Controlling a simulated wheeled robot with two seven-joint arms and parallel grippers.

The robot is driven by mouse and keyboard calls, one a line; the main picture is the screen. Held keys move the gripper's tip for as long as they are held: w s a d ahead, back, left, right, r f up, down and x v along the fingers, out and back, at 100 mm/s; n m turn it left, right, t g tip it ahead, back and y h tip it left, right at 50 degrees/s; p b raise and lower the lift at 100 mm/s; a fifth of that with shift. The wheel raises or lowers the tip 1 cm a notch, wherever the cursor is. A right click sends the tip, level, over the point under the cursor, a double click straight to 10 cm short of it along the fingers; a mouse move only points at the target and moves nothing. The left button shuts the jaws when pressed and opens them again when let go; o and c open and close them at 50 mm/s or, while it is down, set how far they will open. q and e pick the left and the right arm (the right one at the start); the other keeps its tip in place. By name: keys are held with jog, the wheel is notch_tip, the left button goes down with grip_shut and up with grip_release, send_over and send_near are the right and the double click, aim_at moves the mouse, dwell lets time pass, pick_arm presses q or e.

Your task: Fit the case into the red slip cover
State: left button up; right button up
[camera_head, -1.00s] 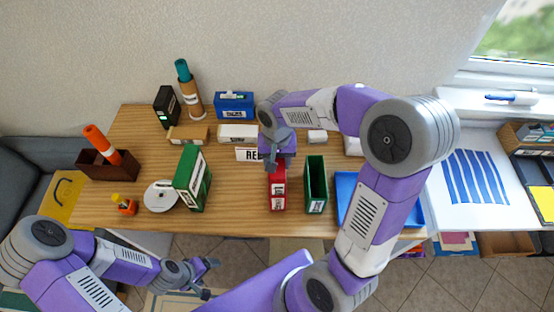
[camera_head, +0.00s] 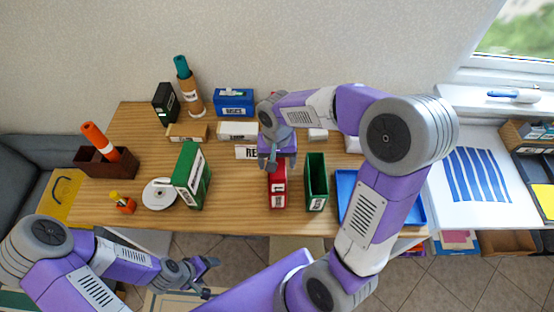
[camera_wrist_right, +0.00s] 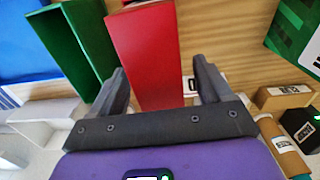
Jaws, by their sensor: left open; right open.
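The red slip cover (camera_head: 279,196) stands upright near the table's front middle, with a white label on its front. It also shows as a tall red box in the right wrist view (camera_wrist_right: 147,55). My right gripper (camera_head: 277,163) is open just behind it. In the right wrist view its two fingers stand apart with the red box between or just beyond them; I cannot tell if they touch it. No separate case is clear to see, and I cannot tell whether one sits inside the red cover. My left gripper (camera_head: 212,278) is open and empty, low in front of the table.
A green open-topped cover (camera_head: 316,184) stands just right of the red one. A green-and-white box (camera_head: 193,176) and a disc (camera_head: 160,194) are to the left. A blue tray (camera_head: 411,212) lies right, partly behind my right arm. Bare table lies between the green box and red cover.

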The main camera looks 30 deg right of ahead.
jog(key=shift+r, duration=0.1)
notch_tip(320, 180, up, 7)
jog(key=shift+r+p, duration=0.2)
jog(key=shift+p, duration=0.65)
